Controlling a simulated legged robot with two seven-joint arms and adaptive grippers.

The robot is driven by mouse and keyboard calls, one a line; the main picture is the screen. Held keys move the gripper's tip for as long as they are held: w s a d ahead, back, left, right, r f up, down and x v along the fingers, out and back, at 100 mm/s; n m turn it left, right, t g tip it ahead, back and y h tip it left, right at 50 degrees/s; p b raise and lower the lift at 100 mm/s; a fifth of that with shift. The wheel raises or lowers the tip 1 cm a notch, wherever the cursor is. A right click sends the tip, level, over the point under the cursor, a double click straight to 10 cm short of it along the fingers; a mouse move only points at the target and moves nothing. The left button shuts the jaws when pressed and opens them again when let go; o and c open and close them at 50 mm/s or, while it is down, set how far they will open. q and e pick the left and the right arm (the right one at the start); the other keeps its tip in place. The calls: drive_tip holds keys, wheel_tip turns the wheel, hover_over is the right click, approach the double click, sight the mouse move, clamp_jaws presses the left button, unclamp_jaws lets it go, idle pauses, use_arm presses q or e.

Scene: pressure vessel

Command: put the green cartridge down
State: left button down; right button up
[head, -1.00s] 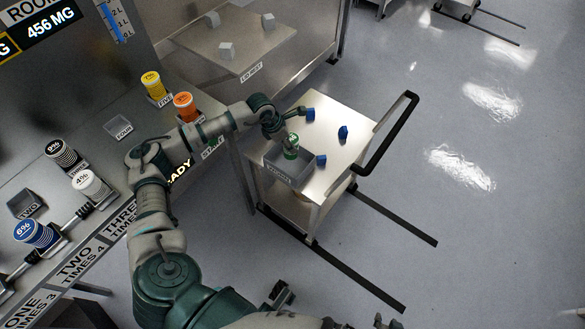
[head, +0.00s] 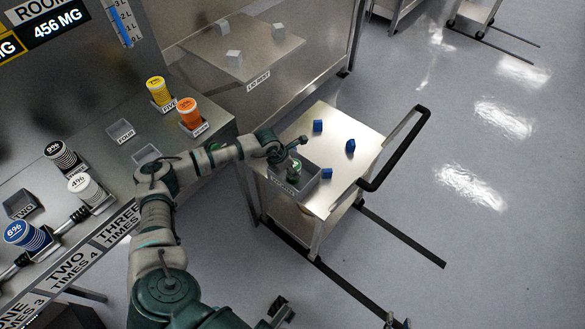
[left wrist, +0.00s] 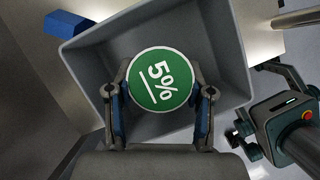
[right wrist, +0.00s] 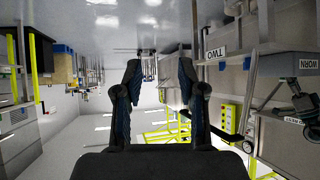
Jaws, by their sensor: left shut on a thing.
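The green cartridge (head: 294,168), with a "5%" lid (left wrist: 161,79), is within the opening of the grey open box (head: 314,185) on the cart. I cannot tell whether it touches the box's floor. My left gripper (left wrist: 160,92) is shut on it, with one finger on each side of the lid. In the head view the left gripper (head: 284,158) is small and partly hidden by its own wrist. The box (left wrist: 218,35) surrounds the cartridge in the left wrist view. My right gripper (right wrist: 161,85) is open and empty; it also shows at the bottom of the head view (head: 283,309).
The box stands on a metal cart (head: 335,125) with a black handle (head: 395,150). Several blue blocks lie around it, one (head: 327,173) close to the box. The bench at left holds yellow (head: 158,90), orange (head: 189,112), white and blue cartridges, plus empty holders.

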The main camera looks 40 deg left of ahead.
use_arm(q)
drive_tip(key=shift+c, duration=2.2)
unclamp_jaws()
drive_tip(key=shift+d+f, duration=0.1)
use_arm(e)
drive_tip(key=shift+f, duration=0.1)
use_arm(q)
drive_tip(key=shift+a+r, duration=0.2)
drive_tip(key=p+v, duration=0.2)
drive_tip(key=v, duration=0.9)
drive_tip(key=shift+r+p, duration=0.3)
drive_tip(key=shift+r, duration=0.05)
use_arm(e)
drive_tip(key=s+d+f+g+h, duration=0.1)
drive_tip(key=s+d+f+g, duration=0.2)
drive_tip(key=s+g, duration=0.2)
drive_tip(key=s, duration=0.3)
use_arm(q)
drive_tip(key=shift+s, duration=0.1)
use_arm(e)
drive_tip(key=shift+w+a, duration=0.1)
drive_tip(key=shift+w, duration=0.05)
